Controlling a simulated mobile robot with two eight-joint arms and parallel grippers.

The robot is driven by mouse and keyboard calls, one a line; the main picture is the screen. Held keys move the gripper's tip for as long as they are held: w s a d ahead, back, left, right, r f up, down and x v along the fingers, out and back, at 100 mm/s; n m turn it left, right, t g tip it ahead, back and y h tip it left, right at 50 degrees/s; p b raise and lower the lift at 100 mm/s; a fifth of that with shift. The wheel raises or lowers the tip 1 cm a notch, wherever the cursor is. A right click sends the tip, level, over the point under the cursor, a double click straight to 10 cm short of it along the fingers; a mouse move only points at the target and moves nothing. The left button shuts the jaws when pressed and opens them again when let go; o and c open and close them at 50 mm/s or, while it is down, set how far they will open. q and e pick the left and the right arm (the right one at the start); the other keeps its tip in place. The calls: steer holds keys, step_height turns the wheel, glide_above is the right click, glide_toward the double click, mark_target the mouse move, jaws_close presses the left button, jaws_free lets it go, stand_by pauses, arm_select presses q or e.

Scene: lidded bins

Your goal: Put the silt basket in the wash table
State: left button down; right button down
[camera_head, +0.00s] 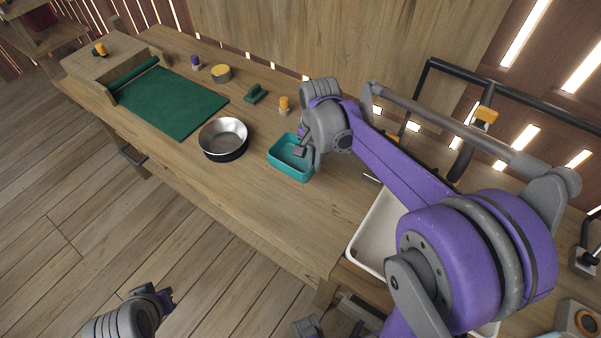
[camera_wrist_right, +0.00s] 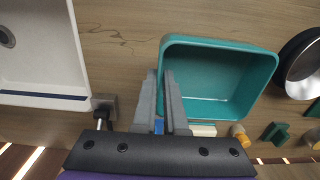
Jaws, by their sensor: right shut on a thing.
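The teal open-topped basket (camera_head: 290,172), which I take as the silt basket, is at the middle of the wooden table in the head view. It also shows in the right wrist view (camera_wrist_right: 225,82) and looks empty. My right gripper (camera_head: 303,148) is shut on its wall, with its fingers (camera_wrist_right: 167,90) on either side of the left rim in the wrist view. I cannot tell if the basket touches the table. The white basin of the wash table (camera_head: 371,228) is to the right, partly hidden by my right arm; its drain (camera_wrist_right: 7,37) shows in the wrist view. My left gripper (camera_head: 163,299) is low at the left, its opening unclear.
A metal bowl (camera_head: 223,138) stands left of the basket. A green mat (camera_head: 172,102), a yellow-topped tin (camera_head: 221,73), a green block (camera_head: 255,94) and an orange-topped bottle (camera_head: 284,105) are behind or left. A dark rail (camera_head: 430,75) rises behind the basin.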

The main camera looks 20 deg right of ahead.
mark_target(314, 174)
step_height(314, 174, down, 6)
steer(key=shift+s+a+r, duration=0.1)
steer(key=shift+r, duration=0.15)
steer(key=shift+f+b, duration=0.3)
steer(key=shift+f, duration=1.7)
steer(key=shift+f, duration=0.1)
steer(key=c, duration=1.4)
jaws_free()
steer(key=shift+f, duration=0.1)
steer(key=o, duration=0.4)
